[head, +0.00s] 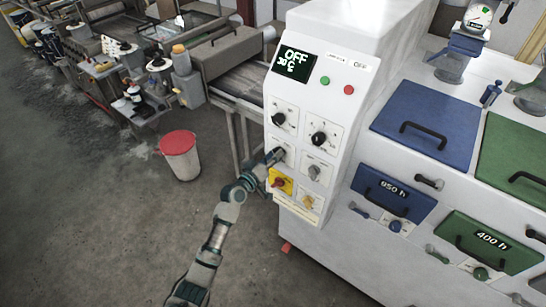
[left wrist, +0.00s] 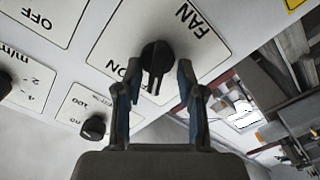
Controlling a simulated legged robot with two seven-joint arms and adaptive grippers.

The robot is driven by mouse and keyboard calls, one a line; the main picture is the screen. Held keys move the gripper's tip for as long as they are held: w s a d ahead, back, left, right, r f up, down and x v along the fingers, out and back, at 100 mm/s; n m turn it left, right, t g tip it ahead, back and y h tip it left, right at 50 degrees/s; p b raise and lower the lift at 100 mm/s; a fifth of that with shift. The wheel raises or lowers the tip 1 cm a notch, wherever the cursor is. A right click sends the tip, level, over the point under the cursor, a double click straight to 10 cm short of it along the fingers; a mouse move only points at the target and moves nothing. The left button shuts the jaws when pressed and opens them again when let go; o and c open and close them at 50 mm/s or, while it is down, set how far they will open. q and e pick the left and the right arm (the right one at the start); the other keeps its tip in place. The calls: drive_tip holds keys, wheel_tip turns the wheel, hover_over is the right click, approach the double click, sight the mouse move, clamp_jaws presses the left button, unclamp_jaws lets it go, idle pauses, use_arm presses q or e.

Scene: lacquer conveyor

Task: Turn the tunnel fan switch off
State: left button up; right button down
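The fan switch is a black rotary knob (left wrist: 157,57) on a white plate labelled FAN, upside down in the left wrist view. An ON label shows beside it, partly covered by a finger. The knob's ridge points toward the bottom of that picture. My left gripper (left wrist: 159,70) is open, with one finger on each side of the knob and small gaps visible. In the head view my left gripper (head: 274,157) is at the left middle plate of the white control panel (head: 344,95), and it largely hides the knob. My right gripper is not in view.
Other knobs sit close by: a grey one (head: 314,172), a red one on a yellow plate (head: 279,183) and black ones above (head: 319,139). The display (head: 294,61) reads OFF and a temperature. A red-topped bucket (head: 180,155) stands on the floor at left.

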use_arm(q)
drive_tip(key=v, duration=1.2)
drive_tip(key=shift+w+f, duration=0.1)
drive_tip(key=shift+f, duration=0.1)
